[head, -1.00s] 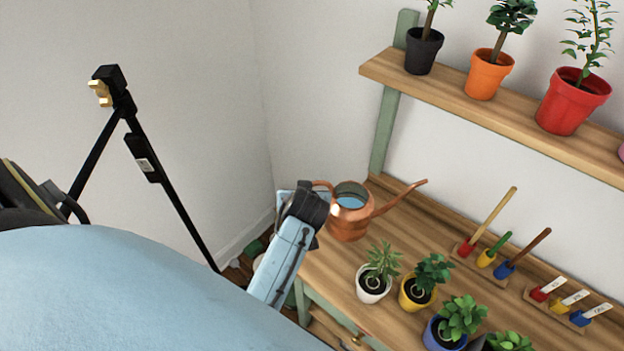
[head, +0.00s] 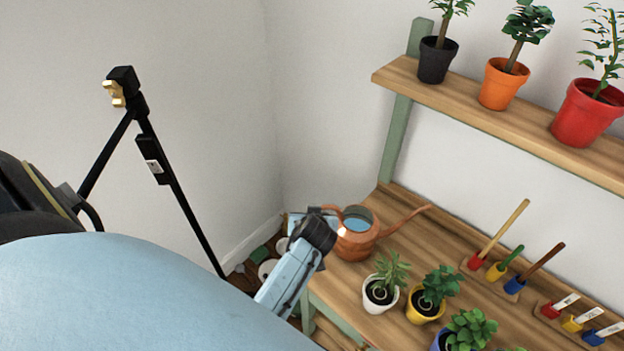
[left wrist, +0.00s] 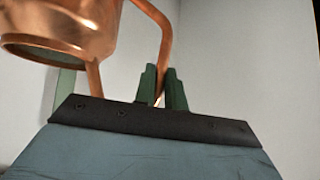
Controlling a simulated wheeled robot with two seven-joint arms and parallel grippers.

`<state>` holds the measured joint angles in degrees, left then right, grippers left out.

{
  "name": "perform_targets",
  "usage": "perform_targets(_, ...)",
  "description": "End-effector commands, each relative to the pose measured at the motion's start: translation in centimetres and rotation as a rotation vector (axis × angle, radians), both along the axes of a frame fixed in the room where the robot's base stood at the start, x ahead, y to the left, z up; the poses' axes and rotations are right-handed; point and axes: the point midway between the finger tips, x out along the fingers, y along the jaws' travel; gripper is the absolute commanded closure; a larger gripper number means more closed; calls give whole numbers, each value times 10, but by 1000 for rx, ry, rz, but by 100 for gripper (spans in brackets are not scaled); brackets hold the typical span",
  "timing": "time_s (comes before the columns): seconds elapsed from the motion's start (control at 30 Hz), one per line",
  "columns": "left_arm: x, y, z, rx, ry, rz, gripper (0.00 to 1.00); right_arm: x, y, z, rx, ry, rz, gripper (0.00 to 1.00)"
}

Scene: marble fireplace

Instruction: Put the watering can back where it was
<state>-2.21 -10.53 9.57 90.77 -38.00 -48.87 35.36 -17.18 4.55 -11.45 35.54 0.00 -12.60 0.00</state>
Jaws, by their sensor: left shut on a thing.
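The copper watering can (head: 355,244) is at the left end of the wooden bench (head: 410,222), with its spout pointing right. It looks upright, and blue shows inside its opening. I cannot tell whether its base touches the bench top. My left gripper (head: 328,222) is at the can's left side, shut on its handle. In the left wrist view, the green fingers of my left gripper (left wrist: 163,90) close around the handle, and part of the can (left wrist: 65,30) shows at upper left. My right gripper is not in view.
Potted plants in white (head: 379,292) and yellow (head: 425,307) pots stand in front of the can. Holders with small tools (head: 497,268) are along the back right. A shelf (head: 480,105) with several pots is above. A black stand (head: 160,160) is at left.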

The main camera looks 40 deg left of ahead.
Motion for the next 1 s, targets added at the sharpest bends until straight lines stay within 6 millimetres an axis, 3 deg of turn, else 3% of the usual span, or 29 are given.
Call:
perform_targets(0.03,0,0,-1,-1,1,0,84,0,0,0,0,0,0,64)
perform_targets(0.17,0,0,0,-1,1,0,67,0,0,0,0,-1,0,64)
perform_targets(0.57,-2,-2,5,-1,-1,0,66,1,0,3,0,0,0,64)
perform_targets(1.0,-47,-39,61,-3,-1,1,66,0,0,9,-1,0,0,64)
